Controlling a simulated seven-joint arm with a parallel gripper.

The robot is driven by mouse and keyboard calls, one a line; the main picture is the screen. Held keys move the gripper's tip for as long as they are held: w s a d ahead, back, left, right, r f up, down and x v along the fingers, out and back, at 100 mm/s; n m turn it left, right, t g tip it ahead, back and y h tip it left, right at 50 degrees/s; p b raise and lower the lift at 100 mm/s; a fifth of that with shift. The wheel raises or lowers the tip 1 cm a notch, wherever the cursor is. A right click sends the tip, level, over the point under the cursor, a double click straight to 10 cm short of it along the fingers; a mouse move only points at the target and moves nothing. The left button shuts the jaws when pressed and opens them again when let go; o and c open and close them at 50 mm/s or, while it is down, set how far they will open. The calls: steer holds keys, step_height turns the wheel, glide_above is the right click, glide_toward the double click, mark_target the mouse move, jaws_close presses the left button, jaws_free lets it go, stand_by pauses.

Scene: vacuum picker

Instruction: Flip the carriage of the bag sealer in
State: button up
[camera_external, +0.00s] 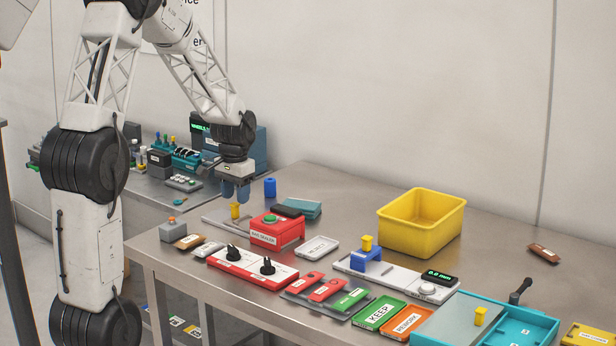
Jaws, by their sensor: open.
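The bag sealer (285,229) is a red block with a green top button and a "BAG SEALER" label, in the middle left of the table. A flat grey plate (213,216) reaches out from its left side. A small yellow upright knob (235,211) stands on this plate, apparently the carriage's handle. My gripper (236,191) points down with blue fingertips just above the yellow knob. It is open with nothing between the fingers. Whether the fingertips touch the knob cannot be told from this angle.
A blue cylinder (270,187) and teal box (303,208) stand behind the sealer. A white reject tray (317,246) lies to its right, a red panel with black knobs (252,265) in front. A gauge with blue slider (367,261) and a yellow bin (421,222) are farther right.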

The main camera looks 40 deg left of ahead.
steer(key=shift+r, duration=1.9)
steer(key=s+d+r+t, duration=0.1)
steer(key=s+d+r, duration=1)
steer(key=s, duration=0.3)
steer(key=s+d+r, duration=0.1)
steer(key=s+d, duration=0.3)
steer(key=s, duration=0.6)
steer(key=s+d+r+t, duration=0.1)
steer(key=s+d+r, duration=0.1)
steer(key=s, duration=0.7)
steer(key=shift+s+d+r+t, duration=0.3)
steer(key=shift+s+d, duration=0.05)
steer(key=shift+d, duration=0.5)
steer(key=shift+w, duration=0.15)
steer(key=shift+c, duration=0.2)
